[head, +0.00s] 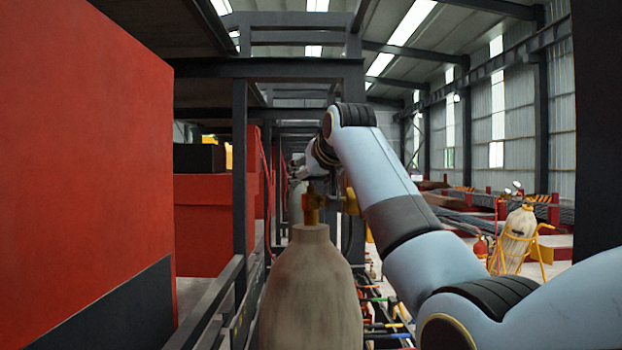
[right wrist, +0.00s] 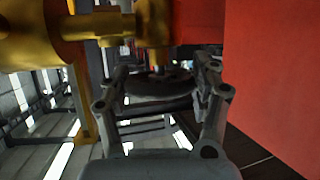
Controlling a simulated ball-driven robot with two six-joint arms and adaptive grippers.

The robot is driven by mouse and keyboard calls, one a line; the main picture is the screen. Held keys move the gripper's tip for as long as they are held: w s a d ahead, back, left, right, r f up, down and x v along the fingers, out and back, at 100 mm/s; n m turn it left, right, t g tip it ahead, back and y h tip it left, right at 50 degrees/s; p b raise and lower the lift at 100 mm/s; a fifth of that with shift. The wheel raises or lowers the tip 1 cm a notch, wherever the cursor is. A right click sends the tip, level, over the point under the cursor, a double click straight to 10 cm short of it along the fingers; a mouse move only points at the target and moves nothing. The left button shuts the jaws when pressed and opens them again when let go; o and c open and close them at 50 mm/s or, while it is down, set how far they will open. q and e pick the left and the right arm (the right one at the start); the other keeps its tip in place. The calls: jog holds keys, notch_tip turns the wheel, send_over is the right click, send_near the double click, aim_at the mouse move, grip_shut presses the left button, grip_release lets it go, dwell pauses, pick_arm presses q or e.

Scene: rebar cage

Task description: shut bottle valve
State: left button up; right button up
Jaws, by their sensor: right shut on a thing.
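A pale, worn gas bottle (head: 311,290) stands upright in the lower middle of the head view. A brass valve (head: 312,207) sits on its neck, with brass fittings to its right. My right arm reaches in from the right, and its gripper (head: 304,172) is at the top of the valve, small and partly hidden by the arm. In the right wrist view, my right gripper (right wrist: 158,78) is shut on the dark round handwheel (right wrist: 160,84), with one finger on each side. The brass valve body (right wrist: 153,25) also shows there. My left gripper is not in view.
A large red block (head: 80,150) fills the left side, with a dark rail (head: 205,315) beside the bottle. A rack with several tools (head: 385,325) lies right of the bottle. Another bottle (head: 515,238) stands on a yellow trolley farther right.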

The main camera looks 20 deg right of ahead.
jog(key=m+g+h, duration=0.1)
jog(key=m+h, duration=0.3)
jog(key=shift+a+h, duration=0.15)
jog(key=shift+h, duration=0.15)
jog(key=m+g+h+b, duration=0.1)
jog(key=m+g+h, duration=0.1)
jog(key=m+h, duration=0.2)
jog(key=shift+m+g+h+b, duration=0.35)
jog(key=shift+m+g+h, duration=0.45)
jog(key=shift+m+g, duration=0.2)
jog(key=o, duration=1.2)
jog(key=shift+c, duration=0.2)
jog(key=shift+h, duration=0.3)
